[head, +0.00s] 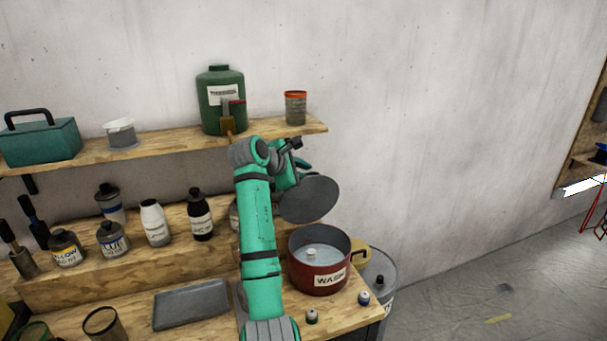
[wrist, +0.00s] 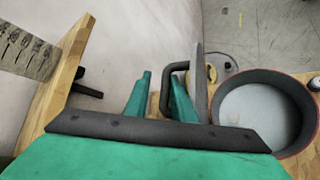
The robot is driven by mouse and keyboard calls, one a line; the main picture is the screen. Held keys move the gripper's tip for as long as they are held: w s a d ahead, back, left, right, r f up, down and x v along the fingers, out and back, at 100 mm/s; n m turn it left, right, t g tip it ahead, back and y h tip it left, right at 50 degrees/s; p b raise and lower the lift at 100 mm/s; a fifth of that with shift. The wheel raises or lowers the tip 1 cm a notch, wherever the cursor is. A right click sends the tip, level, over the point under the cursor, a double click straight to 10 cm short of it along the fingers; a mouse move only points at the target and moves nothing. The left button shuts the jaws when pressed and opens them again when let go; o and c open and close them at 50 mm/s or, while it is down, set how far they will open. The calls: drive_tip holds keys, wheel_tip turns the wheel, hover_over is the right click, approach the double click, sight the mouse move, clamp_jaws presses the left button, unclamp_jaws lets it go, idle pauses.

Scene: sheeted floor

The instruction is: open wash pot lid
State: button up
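The wash pot (head: 318,277) is a dark red pot marked WASH at the right end of the bench. Its mouth is uncovered and pale inside, and it also shows in the wrist view (wrist: 262,108). Its round grey lid (head: 312,200) stands steeply tilted up behind the pot's rim. In the wrist view the lid (wrist: 198,85) is nearly edge-on, with a dark looped handle (wrist: 171,67). My gripper (wrist: 161,76) is at this handle, with the handle's bar between its fingers. A gap shows between the left finger and the bar. The head view mostly hides the fingers.
A wooden shelf (head: 170,147) above holds a green canister (head: 221,112) and an orange-rimmed jar (head: 296,108). Several bottles and a grey tray (head: 191,304) stand left of my arm. A lidded bin (head: 381,270) stands right of the bench.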

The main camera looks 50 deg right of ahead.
drive_tip(key=v, duration=0.6)
drive_tip(key=w+v, duration=0.1)
drive_tip(key=v, duration=0.3)
drive_tip(key=shift+f, duration=0.2)
drive_tip(key=shift+s+a+r, duration=0.35)
drive_tip(key=shift+s+r, duration=0.1)
